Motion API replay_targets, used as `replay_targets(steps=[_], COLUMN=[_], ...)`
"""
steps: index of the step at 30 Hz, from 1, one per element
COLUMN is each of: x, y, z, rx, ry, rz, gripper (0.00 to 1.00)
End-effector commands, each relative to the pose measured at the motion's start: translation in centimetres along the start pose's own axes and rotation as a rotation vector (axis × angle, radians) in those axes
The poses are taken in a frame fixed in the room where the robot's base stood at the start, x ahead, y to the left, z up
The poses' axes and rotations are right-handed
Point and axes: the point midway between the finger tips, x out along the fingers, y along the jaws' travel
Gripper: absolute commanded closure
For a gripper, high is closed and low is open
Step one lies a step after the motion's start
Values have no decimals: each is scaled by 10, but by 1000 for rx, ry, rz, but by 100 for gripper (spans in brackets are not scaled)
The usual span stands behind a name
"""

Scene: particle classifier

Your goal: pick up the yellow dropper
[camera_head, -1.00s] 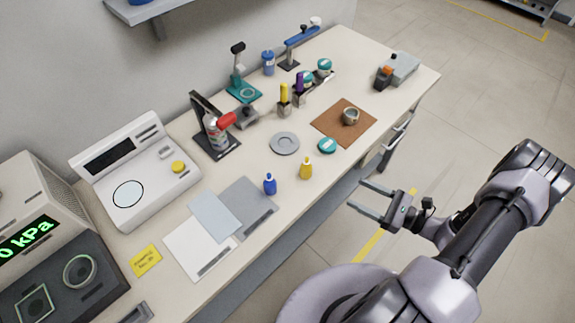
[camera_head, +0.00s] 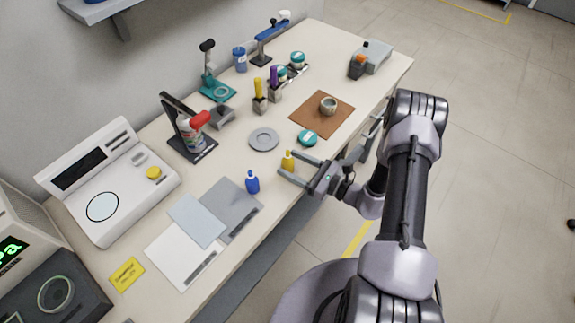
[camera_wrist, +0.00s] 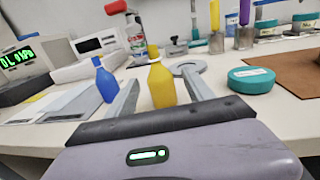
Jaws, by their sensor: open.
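The yellow dropper (camera_head: 288,159) is a small upright bottle with a light-coloured neck near the front edge of the table. It also shows in the middle of the wrist view (camera_wrist: 161,86). My gripper (camera_head: 290,165) is open and low over the table edge, with its two fingers pointing at the dropper. In the wrist view the dropper stands between the fingers (camera_wrist: 160,77), near their tips, with a gap on each side. I cannot tell exactly how deep it sits between them.
A blue dropper (camera_head: 252,183) stands left of the yellow one. A teal round container (camera_head: 307,138) is close by on the right, and a grey disc (camera_head: 264,139) lies behind. A brown mat (camera_head: 310,124) holds a small cup (camera_head: 328,106). Grey and white plates lie farther left.

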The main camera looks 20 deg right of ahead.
Motion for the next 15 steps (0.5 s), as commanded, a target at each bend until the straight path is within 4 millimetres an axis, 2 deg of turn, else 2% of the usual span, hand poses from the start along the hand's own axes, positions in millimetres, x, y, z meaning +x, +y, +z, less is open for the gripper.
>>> replay_targets(steps=[5, 6, 15], x=[1, 1, 0], y=[0, 0, 0], z=[1, 1, 1], rx=[0, 0, 0], ry=[0, 0, 0], rz=[-1, -1, -1], gripper=[39, 43, 100])
